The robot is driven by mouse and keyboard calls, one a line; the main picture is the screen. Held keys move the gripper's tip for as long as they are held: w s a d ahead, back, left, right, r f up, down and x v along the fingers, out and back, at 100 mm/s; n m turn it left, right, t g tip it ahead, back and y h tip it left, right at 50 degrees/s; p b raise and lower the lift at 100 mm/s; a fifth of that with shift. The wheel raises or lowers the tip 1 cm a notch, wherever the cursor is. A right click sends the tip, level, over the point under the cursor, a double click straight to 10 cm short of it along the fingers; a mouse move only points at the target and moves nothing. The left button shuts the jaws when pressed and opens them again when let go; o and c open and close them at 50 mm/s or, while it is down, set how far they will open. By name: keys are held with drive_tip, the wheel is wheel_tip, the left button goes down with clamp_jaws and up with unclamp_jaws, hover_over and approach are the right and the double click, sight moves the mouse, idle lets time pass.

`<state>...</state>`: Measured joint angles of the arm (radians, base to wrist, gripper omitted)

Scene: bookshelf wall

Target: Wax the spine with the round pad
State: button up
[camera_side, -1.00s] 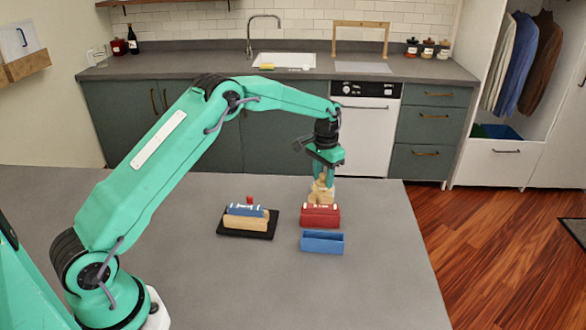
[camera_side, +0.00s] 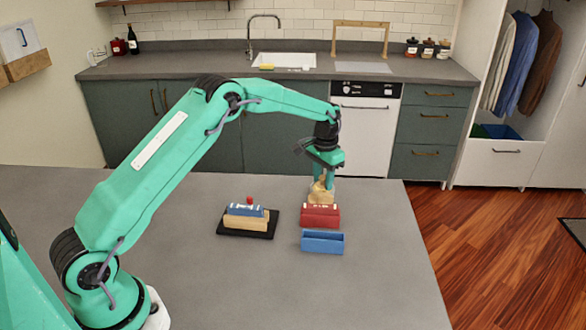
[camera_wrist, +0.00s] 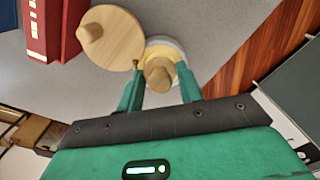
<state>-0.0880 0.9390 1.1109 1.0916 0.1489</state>
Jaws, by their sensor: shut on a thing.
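My gripper (camera_wrist: 160,68) is shut on the wooden knob of the round pad (camera_wrist: 158,76). The pad is at a round tin (camera_wrist: 176,49) with a pale rim and yellow wax; I cannot tell whether it touches the wax. A round wooden disc with a knob (camera_wrist: 108,22), like a lid, lies against the tin's left side. In the side view my gripper (camera_side: 321,176) is behind the red block (camera_side: 320,216), and the tin is mostly hidden by pale wood (camera_side: 319,194).
A blue open box (camera_side: 322,243) stands in front of the red block. The grey table (camera_side: 370,290) is clear at the front and right.

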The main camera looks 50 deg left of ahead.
sight(323, 177)
idle(0.5)
drive_tip(key=shift+r, duration=3.55)
drive_tip(key=shift+s+d+r, duration=0.2)
drive_tip(key=shift+s+r, duration=0.2)
drive_tip(key=s+d+r, duration=0.2)
drive_tip(key=s+r, duration=0.2)
drive_tip(key=s, duration=0.5)
drive_tip(key=s+d+r, duration=0.3)
drive_tip(key=s+r, duration=0.1)
drive_tip(key=s, duration=0.6)
drive_tip(key=shift+s+n, duration=0.15)
drive_tip(key=shift+n, duration=0.15)
drive_tip(key=shift+a, duration=0.1)
